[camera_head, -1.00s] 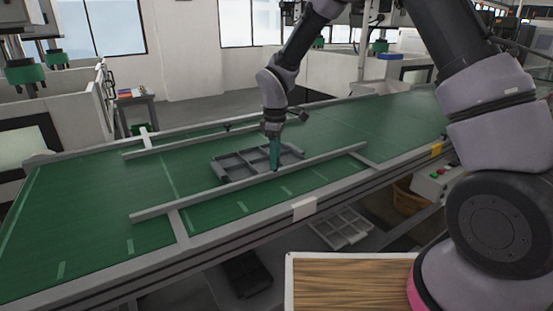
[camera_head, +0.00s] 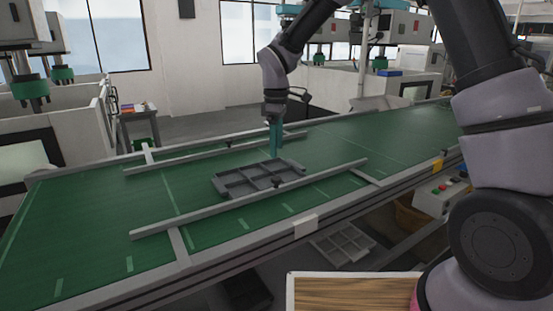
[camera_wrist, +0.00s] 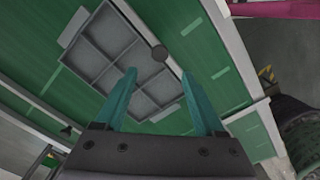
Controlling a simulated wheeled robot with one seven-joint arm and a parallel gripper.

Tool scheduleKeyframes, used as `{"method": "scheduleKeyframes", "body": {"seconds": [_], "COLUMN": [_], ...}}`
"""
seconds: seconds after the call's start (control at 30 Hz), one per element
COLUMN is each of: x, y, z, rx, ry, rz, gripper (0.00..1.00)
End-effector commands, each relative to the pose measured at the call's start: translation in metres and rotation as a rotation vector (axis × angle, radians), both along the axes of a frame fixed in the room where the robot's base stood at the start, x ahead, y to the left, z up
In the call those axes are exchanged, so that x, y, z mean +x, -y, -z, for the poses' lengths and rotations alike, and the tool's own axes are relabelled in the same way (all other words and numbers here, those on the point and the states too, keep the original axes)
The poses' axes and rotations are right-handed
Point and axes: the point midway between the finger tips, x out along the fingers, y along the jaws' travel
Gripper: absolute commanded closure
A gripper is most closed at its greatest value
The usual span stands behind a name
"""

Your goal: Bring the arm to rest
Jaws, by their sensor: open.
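My gripper (camera_head: 275,152) hangs above the right part of a grey compartment tray (camera_head: 262,189) on the green conveyor. Its teal fingers point down. In the wrist view my gripper (camera_wrist: 158,98) has its two fingers spread apart with nothing held between them. The tray (camera_wrist: 98,62) shows beyond the fingertips, with its compartments looking empty.
The green conveyor (camera_head: 100,215) has a near guide rail (camera_head: 240,202) and a far rail (camera_head: 200,155). Another grey tray (camera_head: 343,246) lies below the conveyor. A wooden-topped surface (camera_head: 350,292) is at the front. A small table (camera_head: 138,120) stands behind.

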Motion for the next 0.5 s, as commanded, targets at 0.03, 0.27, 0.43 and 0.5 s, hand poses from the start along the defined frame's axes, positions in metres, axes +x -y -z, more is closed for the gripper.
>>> {"method": "scheduleKeyframes", "body": {"seconds": [0.03,0.27,0.43,0.5], "x": [0.0,0.0,0.0,0.0], "y": [0.0,0.0,0.0,0.004], "z": [-0.005,-0.01,-0.01,-0.015], "rx": [0.0,0.0,0.0,0.003], "ry": [0.0,0.0,0.0,0.007], "rz": [0.001,-0.001,0.001,0.018], "gripper": [0.29,0.29,0.29,0.29]}}
